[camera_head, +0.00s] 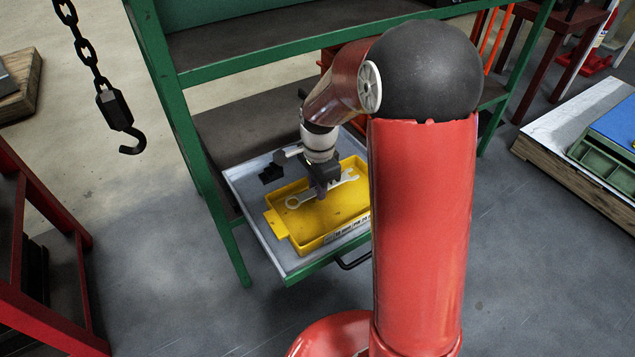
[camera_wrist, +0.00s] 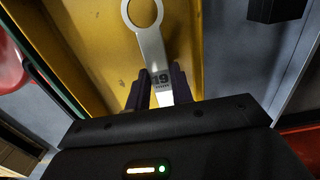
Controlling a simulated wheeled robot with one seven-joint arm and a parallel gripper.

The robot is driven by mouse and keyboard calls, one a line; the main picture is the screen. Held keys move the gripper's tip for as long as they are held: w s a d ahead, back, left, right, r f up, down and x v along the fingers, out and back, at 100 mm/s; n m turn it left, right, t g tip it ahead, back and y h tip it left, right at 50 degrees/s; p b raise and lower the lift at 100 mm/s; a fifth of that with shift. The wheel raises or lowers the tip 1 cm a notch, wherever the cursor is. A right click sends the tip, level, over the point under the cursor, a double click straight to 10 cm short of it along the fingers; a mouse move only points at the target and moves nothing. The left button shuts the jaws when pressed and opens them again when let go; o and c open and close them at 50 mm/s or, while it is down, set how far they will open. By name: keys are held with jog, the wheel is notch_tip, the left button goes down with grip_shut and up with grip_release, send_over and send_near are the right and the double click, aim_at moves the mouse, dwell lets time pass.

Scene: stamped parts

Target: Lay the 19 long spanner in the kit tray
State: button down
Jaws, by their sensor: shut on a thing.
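The 19 long spanner (camera_wrist: 150,45) is silver, with a ring end and a "19 mm" mark in the wrist view. In the head view the spanner (camera_head: 299,200) lies across the inside of the yellow kit tray (camera_head: 277,224), ring end to the left, open end to the right. My gripper (camera_head: 321,192) is shut on its shank; the dark fingers (camera_wrist: 160,88) flank it in the wrist view. The spanner is inside the tray's outline, low down; whether it touches the tray floor I cannot tell. My arm hides the tray's right end.
The tray stands in a grey pulled-out drawer (camera_head: 247,188) of a green bench (camera_head: 189,150). A small black block (camera_head: 271,173) sits in the drawer behind the tray. A chain hook (camera_head: 118,112) hangs at the left. The grey floor in front is clear.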

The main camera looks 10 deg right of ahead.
jog(key=shift+f, duration=0.65)
jog(key=c, duration=1.1)
grip_release()
jog(key=shift+c, duration=0.2)
notch_tip(320, 180, up, 8)
jog(key=shift+d+f+p, duration=0.1)
jog(key=shift+f+p, duration=0.1)
jog(key=shift+p, duration=0.3)
jog(key=shift+r, duration=0.15)
